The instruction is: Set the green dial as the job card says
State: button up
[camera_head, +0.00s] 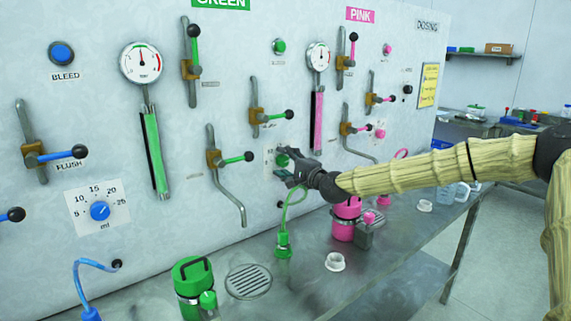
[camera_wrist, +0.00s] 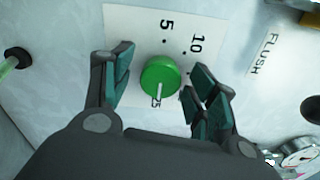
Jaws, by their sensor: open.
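The green dial (camera_wrist: 160,76) sits on a white scale plate (camera_wrist: 125,22) in the wrist view. The numbers 5 and 10 show on the plate, and a small number is partly hidden just below the dial. The dial's white pointer line points down in that view, toward this number. My gripper (camera_wrist: 160,88) is open, with its fingers on either side of the dial, apart from it on the left and close on the right. In the head view the dial (camera_head: 282,160) is partly hidden by my gripper (camera_head: 287,174). A yellow card (camera_head: 428,86) hangs on the panel at the right; its text is too small to read.
A green-handled lever (camera_head: 235,159) and its bent pipe are left of my gripper, and another lever (camera_head: 270,116) is above. A green hose nozzle (camera_head: 283,242) hangs below. A green canister (camera_head: 193,280) and a pink canister (camera_head: 346,220) stand on the bench.

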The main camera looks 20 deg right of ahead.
jog(key=v, duration=1.2)
dwell(0.4)
